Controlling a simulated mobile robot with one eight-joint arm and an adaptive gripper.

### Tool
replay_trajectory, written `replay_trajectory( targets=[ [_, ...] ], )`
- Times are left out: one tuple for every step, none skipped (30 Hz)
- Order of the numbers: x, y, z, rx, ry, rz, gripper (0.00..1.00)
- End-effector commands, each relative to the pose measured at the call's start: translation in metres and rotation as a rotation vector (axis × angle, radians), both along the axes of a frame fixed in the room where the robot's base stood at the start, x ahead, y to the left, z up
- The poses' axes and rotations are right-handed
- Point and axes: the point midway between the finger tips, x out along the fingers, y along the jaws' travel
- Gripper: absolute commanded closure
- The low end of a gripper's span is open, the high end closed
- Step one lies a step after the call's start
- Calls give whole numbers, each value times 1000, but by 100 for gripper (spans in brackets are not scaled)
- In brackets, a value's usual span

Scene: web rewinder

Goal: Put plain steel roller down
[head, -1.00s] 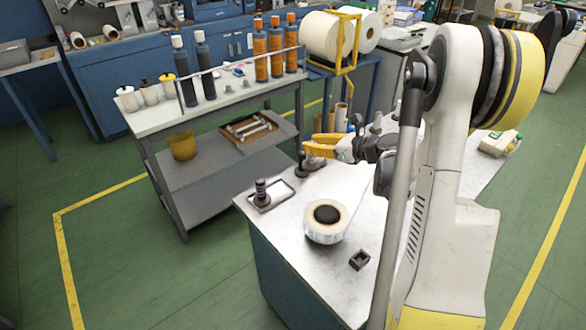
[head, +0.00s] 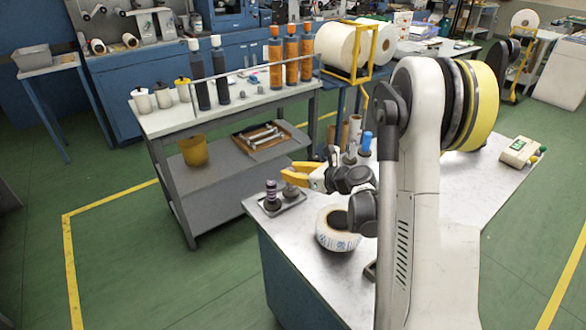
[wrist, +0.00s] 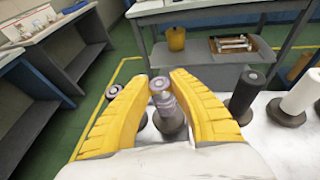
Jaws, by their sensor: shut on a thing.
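The plain steel roller (head: 291,190) is upright under my yellow gripper (head: 287,173) at the left end of the work table. In the wrist view, the grey steel roller (wrist: 165,104) stands between the two fingers of my gripper (wrist: 163,82), which are shut on it. It is over the right part of a small tray (head: 285,207). I cannot tell whether its base touches the tray. A second, dark roller (head: 271,194) stands at the tray's left; it also shows left of the fingers in the wrist view (wrist: 114,92).
A white label roll (head: 336,232) lies on the table (head: 300,240) close in front of my wrist. A dark roller (wrist: 246,92) and a white roller (wrist: 302,94) stand right of my gripper. A grey shelf cart (head: 215,175) stands behind, beyond a floor gap.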

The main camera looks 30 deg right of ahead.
Motion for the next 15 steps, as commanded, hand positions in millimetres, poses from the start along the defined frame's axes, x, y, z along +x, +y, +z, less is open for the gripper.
replay_trajectory(
  targets=[
    [0,0,-8,3,-2,-1,100],
    [0,0,-10,3,-2,-1,100],
    [0,0,-11,3,-2,-1,100],
    [0,0,-11,3,-2,-1,100],
    [0,0,-11,3,-2,-1,100],
    [0,0,-10,3,-2,-1,100],
    [0,0,-10,3,-2,-1,100],
    [0,0,-10,3,-2,-1,100],
    [0,0,-10,3,-2,-1,100],
    [0,0,-10,3,-2,-1,100],
    [0,0,-10,3,-2,-1,100],
    [0,0,-11,3,-2,-1,100],
    [0,0,-12,3,-2,-1,100],
    [0,0,-13,0,0,0,68],
    [0,0,-13,0,0,0,56]
  ],
)
